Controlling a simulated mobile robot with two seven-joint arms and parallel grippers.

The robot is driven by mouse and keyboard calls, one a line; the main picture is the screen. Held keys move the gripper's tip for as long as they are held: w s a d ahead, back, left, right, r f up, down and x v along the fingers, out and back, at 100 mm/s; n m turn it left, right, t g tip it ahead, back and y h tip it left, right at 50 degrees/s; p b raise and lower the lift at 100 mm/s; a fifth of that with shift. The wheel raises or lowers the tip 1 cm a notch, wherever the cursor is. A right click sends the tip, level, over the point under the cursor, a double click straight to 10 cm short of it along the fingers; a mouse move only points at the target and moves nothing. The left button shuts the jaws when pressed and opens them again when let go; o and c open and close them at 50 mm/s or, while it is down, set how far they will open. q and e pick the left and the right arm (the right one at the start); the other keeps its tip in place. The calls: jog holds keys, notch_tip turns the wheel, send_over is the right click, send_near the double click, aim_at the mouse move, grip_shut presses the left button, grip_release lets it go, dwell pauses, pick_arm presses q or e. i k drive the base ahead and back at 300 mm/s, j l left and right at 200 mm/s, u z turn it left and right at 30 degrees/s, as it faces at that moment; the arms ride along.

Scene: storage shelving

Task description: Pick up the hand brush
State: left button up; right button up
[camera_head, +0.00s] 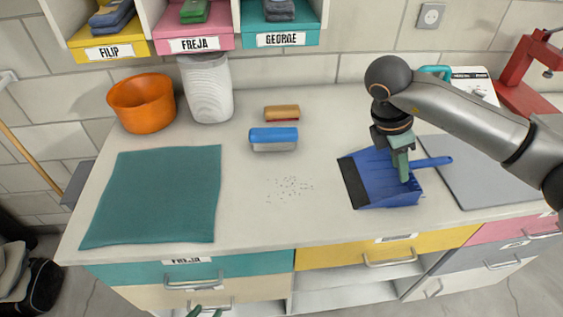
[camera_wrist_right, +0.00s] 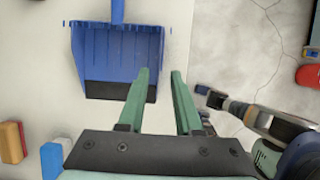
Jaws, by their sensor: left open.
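A small brush-like block with a blue top and pale lower part (camera_head: 273,138), likely the hand brush, lies on the counter left of centre. It also shows in the right wrist view (camera_wrist_right: 52,158), partly cut off by my gripper. My right gripper (camera_head: 403,172) points down over the blue dustpan (camera_head: 375,172), away from the brush. In the right wrist view its fingers (camera_wrist_right: 163,72) are apart with nothing between them. My left gripper (camera_head: 205,312) is open at the bottom edge of the head view, in front of the drawers, mostly out of frame.
A wooden block with a red underside (camera_head: 282,113) lies behind the brush. Dark crumbs (camera_head: 290,188) are scattered in front. A teal cloth (camera_head: 155,195), orange pot (camera_head: 142,102) and white bin (camera_head: 207,90) stand left. A grey board (camera_head: 485,172) lies right. Labelled boxes hang above.

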aim_at(263, 139)
jog(key=i+j+u, duration=0.2)
jog(key=j+u, duration=0.15)
jog(key=i+j+u, duration=0.25)
jog(key=j+u, duration=0.15)
jog(key=j, duration=0.1)
